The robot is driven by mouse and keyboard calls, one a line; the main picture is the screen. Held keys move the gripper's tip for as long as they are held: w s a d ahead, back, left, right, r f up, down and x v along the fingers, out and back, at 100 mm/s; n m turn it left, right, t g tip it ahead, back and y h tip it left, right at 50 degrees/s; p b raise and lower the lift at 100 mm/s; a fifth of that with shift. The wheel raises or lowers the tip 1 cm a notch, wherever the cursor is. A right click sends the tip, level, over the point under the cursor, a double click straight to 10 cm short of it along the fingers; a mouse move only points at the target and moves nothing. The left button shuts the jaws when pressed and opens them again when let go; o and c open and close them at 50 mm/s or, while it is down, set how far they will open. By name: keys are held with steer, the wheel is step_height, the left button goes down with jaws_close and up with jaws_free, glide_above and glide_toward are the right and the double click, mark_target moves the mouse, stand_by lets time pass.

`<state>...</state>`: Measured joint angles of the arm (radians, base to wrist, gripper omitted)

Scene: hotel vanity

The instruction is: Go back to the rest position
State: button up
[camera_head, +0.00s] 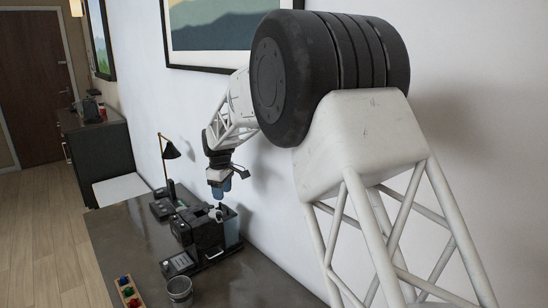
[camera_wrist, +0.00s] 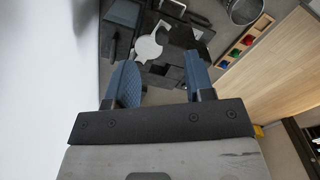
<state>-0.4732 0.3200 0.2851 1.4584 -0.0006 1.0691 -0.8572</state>
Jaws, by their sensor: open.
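My gripper (camera_head: 219,190) hangs above the black coffee machine (camera_head: 205,232) on the dark vanity top. In the wrist view my gripper (camera_wrist: 158,82) shows two blue fingers spread apart with nothing between them. The coffee machine lies below the fingers in the wrist view, with a light grey round part (camera_wrist: 148,47) seen between them. My white arm reaches from the right of the head view along the wall, bent down at the wrist.
A grey metal cup (camera_head: 179,289) and a wooden tray (camera_head: 126,288) with colored capsules stand at the front of the vanity top (camera_head: 118,232). A black lamp (camera_head: 170,152) stands behind. The white wall is close on the right. A dark cabinet (camera_head: 100,155) is farther back.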

steer(key=s+d+r+m+t, duration=0.1)
steer(key=s+d+r+m, duration=0.45)
steer(key=s+d, duration=0.7)
steer(key=s+d+r+m, duration=0.2)
steer(key=s+d+r, duration=0.7)
steer(key=d, duration=0.6)
steer(key=s+d+f+m, duration=0.2)
steer(key=s+d, duration=0.2)
steer(key=s, duration=0.6)
steer(key=s+d+f+m+t, duration=0.1)
steer(key=s+d, duration=0.4)
steer(key=s, duration=0.5)
steer(key=s+d+f+m, duration=0.4)
steer(key=s+d+m, duration=0.1)
steer(key=s, duration=0.5)
steer(key=shift+s+d+t, duration=0.15)
steer(key=shift+d+t, duration=0.1)
steer(key=shift+t, duration=0.05)
